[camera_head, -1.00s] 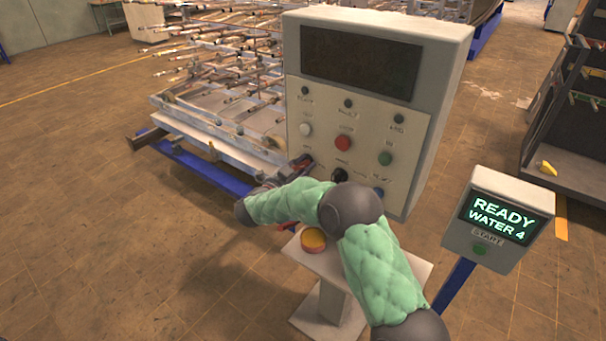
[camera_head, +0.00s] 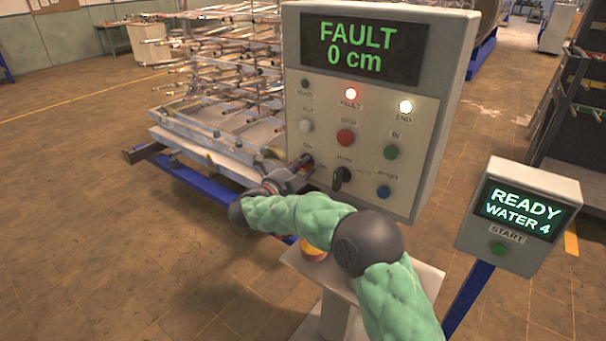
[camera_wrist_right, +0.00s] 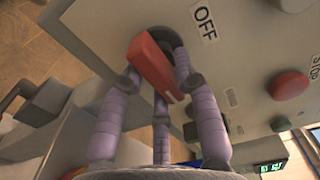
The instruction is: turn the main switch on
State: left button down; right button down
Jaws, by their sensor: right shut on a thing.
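The main switch has a red handle (camera_wrist_right: 152,62) on a dark round base, beside an "OFF" label in the right wrist view. My right gripper (camera_wrist_right: 160,82) has its fingers around this handle and is shut on it. In the head view the right gripper (camera_head: 293,174) is at the lower left of the grey control panel (camera_head: 440,110) and mostly covers the switch. The panel's display (camera_head: 362,48) is lit and reads "FAULT 0 cm". My left gripper is not in view.
A black selector knob (camera_head: 341,178), a red button (camera_head: 345,138), a green button (camera_head: 391,152) and a blue button (camera_head: 384,191) are close to my right gripper. A "READY WATER 4" box (camera_head: 520,215) stands at right. A rack of pipes (camera_head: 215,80) is behind.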

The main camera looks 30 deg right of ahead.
jog(key=shift+f, duration=0.1)
dwell(0.4)
jog(key=c, duration=1)
grip_release()
jog(key=shift+c, duration=0.2)
jog(key=shift+a, duration=0.1)
jog(key=v, duration=1.2)
